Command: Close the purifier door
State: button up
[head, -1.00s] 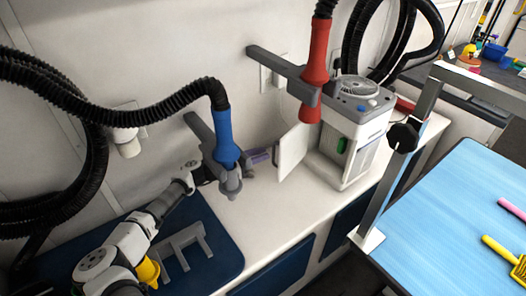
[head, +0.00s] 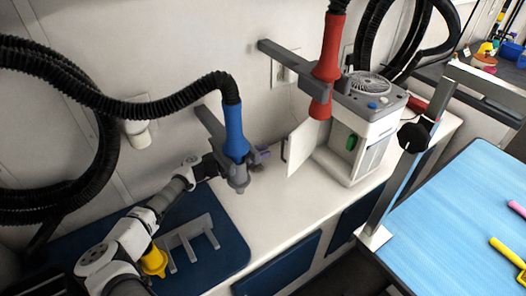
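The white purifier (head: 383,128) stands on the counter against the wall. Its door (head: 303,147) is a white panel standing open toward the left, with a dark upright handle (head: 284,148) at its free edge. A green item (head: 351,142) shows in the opening. My gripper (head: 261,157) is left of the door, apart from the handle, low over the counter. It is partly hidden behind the blue nozzle, with a small purple part showing at its end. Its fingers are too small and covered to tell whether they are open.
A blue hose nozzle (head: 234,132) hangs in front of my wrist. A red nozzle (head: 328,62) hangs close above the door. A blue mat (head: 222,262) with a grey rack (head: 187,238) lies at left. The counter (head: 262,212) before the door is clear.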

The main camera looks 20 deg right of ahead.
jog(key=s+a+b, duration=0.1)
jog(key=a, duration=1.1)
jog(key=shift+a, duration=0.4)
